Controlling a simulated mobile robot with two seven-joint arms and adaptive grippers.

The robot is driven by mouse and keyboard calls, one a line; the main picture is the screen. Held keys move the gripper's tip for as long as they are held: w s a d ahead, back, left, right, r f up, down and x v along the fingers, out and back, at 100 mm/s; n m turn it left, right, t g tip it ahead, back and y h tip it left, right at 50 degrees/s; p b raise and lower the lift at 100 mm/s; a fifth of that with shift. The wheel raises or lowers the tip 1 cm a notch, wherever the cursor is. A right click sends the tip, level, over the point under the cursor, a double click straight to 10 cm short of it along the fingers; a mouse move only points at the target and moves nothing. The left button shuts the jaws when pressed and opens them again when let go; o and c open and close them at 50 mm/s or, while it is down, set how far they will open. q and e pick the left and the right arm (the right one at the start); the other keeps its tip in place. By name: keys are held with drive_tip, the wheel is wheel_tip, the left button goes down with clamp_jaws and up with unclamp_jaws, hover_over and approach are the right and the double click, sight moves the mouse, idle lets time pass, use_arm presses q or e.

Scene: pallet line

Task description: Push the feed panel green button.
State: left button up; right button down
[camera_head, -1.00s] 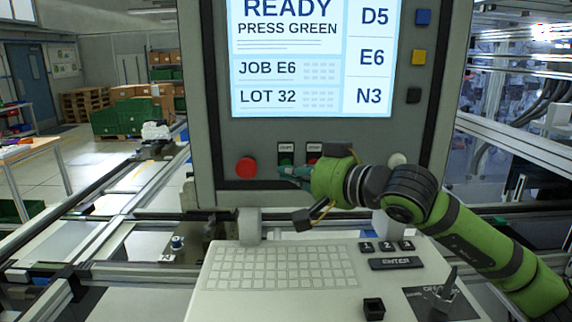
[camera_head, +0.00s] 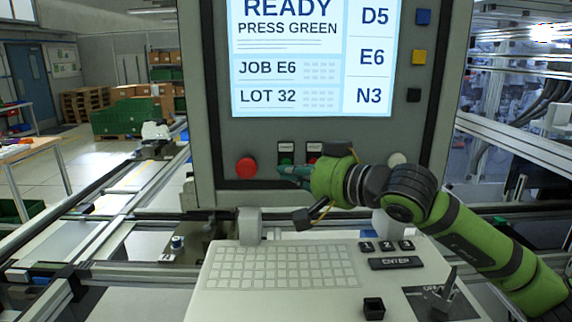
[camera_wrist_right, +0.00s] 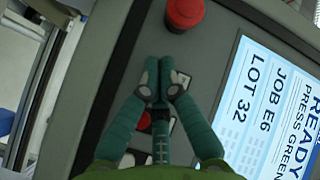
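The green button (camera_head: 286,161) sits low on the grey feed panel (camera_head: 225,140), under a small label and between a large red button and a smaller red one. My right gripper (camera_head: 282,170) is in front of the panel, its teal fingertips just below the green button in the head view. In the right wrist view the fingers of this gripper (camera_wrist_right: 165,62) are together with nothing visible between them. They cover the place of the green button there, so I cannot tell whether they touch it. My left gripper is out of view.
A large red mushroom button (camera_head: 246,168) is close left of the fingertips. A smaller red button (camera_wrist_right: 143,119) lies partly behind the fingers. The screen (camera_head: 310,60) reads READY, PRESS GREEN. A console with a keypad (camera_head: 290,267) stands below my right arm.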

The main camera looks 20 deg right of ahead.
drive_tip(key=shift+w, duration=0.15)
drive_tip(key=shift+w+d, duration=0.1)
drive_tip(key=shift+w, duration=0.15)
drive_tip(key=shift+w+d, duration=0.15)
drive_tip(key=shift+w, duration=0.25)
idle(0.9)
drive_tip(key=shift+s, duration=0.1)
drive_tip(key=shift+s+a+b, duration=0.25)
drive_tip(key=shift+s+b, duration=0.45)
drive_tip(key=shift+b, duration=0.1)
